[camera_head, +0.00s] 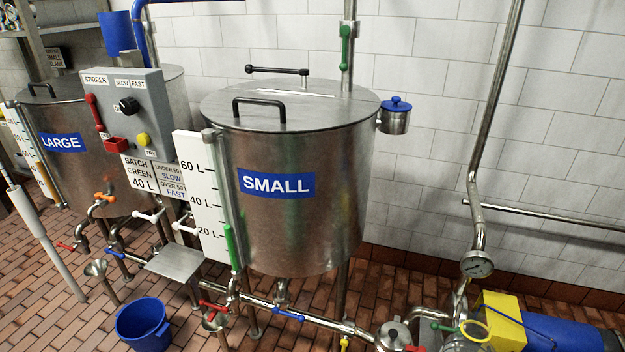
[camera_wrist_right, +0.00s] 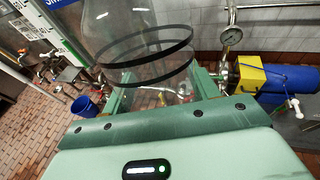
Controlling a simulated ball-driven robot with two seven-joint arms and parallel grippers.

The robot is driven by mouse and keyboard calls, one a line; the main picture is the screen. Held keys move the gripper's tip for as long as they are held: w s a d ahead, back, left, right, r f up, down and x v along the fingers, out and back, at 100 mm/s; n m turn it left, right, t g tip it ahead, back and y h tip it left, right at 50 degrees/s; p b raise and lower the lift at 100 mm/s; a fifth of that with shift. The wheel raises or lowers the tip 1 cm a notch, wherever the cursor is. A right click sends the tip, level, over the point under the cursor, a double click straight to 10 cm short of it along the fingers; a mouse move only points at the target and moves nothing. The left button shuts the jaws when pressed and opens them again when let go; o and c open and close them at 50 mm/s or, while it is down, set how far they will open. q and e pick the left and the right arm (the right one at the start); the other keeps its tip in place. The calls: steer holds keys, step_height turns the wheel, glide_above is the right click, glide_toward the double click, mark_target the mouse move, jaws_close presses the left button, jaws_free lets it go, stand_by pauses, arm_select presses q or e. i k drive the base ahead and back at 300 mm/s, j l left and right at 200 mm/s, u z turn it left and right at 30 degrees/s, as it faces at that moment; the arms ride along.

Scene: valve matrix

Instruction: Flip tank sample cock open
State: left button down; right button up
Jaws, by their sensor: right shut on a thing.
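The SMALL steel tank (camera_head: 290,215) stands in the middle of the head view. Below it are small cocks with coloured levers: a red lever (camera_head: 213,306) and a blue lever (camera_head: 288,314). I cannot tell which one is the tank sample cock. In the right wrist view my right gripper (camera_wrist_right: 160,80) is shut on a clear round vessel (camera_wrist_right: 144,52) with black bands. The cocks behind it are small and partly seen through it. My left gripper is in neither view.
A LARGE tank (camera_head: 70,170) and a grey stirrer control box (camera_head: 128,112) stand left. A blue bucket (camera_head: 143,325) is on the brick floor. A pressure gauge (camera_head: 477,264) and a blue-and-yellow pump (camera_head: 530,325) are at the right. Pipes run low across the front.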

mark_target(108, 198)
steer(key=j+z, duration=0.5)
steer(key=j, duration=1.85)
